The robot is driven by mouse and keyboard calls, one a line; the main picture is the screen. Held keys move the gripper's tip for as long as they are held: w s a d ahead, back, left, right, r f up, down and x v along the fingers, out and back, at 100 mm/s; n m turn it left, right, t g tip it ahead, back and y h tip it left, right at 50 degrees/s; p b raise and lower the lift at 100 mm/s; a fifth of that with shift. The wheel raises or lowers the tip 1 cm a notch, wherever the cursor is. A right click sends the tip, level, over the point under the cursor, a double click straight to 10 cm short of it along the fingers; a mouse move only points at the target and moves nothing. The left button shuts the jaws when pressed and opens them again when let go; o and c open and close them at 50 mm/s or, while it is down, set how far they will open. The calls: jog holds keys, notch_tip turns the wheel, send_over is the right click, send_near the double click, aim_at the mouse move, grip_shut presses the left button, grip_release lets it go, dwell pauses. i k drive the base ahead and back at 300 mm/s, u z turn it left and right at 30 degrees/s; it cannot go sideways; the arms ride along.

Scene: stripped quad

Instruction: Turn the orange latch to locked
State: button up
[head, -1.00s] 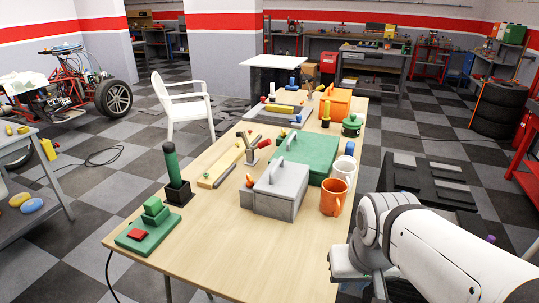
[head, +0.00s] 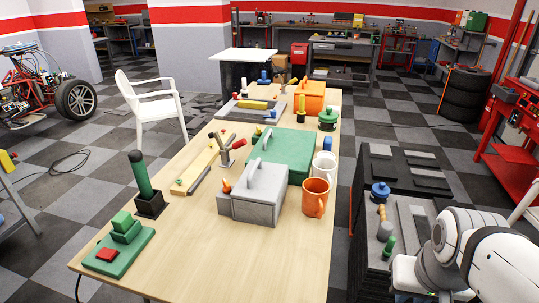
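A small orange piece (head: 226,186), which looks like the latch, stands at the left end of the grey box (head: 262,207) on the wooden table. It points upward; its exact angle is too small to tell. The grey box has a lid with a grey handle on top, and the lid looks closed. My white arm shows at the lower right, away from the table's right edge. My gripper itself is not in view, so its fingers cannot be judged.
An orange mug (head: 316,197) and a white mug (head: 324,168) stand right of the grey box. A green box (head: 284,152) is behind it. Left are a green lever (head: 141,176) and a green block with a red button (head: 113,250). A dark rack (head: 400,170) stands right of the table.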

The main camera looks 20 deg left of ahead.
aim_at(227, 190)
jog(key=z, duration=0.2)
jog(key=k, duration=0.45)
jog(key=u, duration=0.95)
jog(key=i, duration=0.5)
